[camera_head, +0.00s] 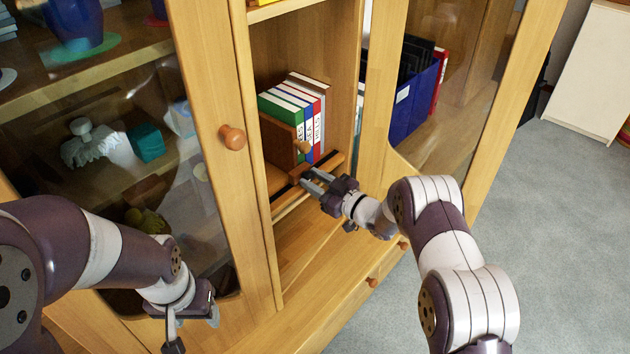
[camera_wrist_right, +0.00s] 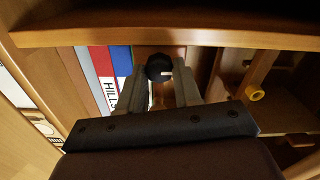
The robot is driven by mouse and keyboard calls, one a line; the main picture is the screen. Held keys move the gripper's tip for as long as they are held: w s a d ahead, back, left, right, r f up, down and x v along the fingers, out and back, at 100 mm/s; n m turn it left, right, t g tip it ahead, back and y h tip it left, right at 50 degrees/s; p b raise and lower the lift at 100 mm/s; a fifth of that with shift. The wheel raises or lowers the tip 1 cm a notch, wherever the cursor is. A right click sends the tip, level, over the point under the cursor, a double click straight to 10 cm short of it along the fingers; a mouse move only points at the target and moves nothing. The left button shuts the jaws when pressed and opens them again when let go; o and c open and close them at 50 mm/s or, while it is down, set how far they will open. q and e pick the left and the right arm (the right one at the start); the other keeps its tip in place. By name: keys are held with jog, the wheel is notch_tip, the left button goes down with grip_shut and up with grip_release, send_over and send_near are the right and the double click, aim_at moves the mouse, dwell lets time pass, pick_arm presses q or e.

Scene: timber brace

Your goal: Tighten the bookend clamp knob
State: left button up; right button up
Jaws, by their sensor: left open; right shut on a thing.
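The wooden bookend (camera_head: 278,142) stands upright at the left of a short row of books on the middle shelf. In the right wrist view the black clamp knob (camera_wrist_right: 159,67), with a pale mark on it, sits between the two fingers. My right gripper (camera_head: 308,181) is at the shelf's front edge, below the books, and is shut on this knob; the fingers show either side of it in the right wrist view (camera_wrist_right: 160,92). In the head view the knob is hidden by the fingers. My left gripper (camera_head: 193,328) is open and empty, low in front of the left glass door.
Several books (camera_head: 308,105) stand beside the bookend. The left door with its round wooden handle (camera_head: 232,137) and the right glass door (camera_head: 440,100) flank the open middle bay. Grey floor (camera_head: 560,220) is clear at right.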

jog(key=m+p, duration=0.1)
jog(key=m, duration=0.1)
jog(key=shift+m, duration=0.3)
jog(key=shift+m+p, duration=0.9)
jog(key=shift+m, duration=1.2)
jog(key=shift+f, duration=0.1)
jog(key=o, duration=1)
jog(key=shift+d, duration=0.1)
jog(key=shift+o, duration=0.2)
jog(key=shift+s+d, duration=0.2)
jog(key=shift+d, duration=0.1)
jog(key=p+v, duration=0.2)
jog(key=v, duration=1)
jog(key=shift+p, duration=0.4)
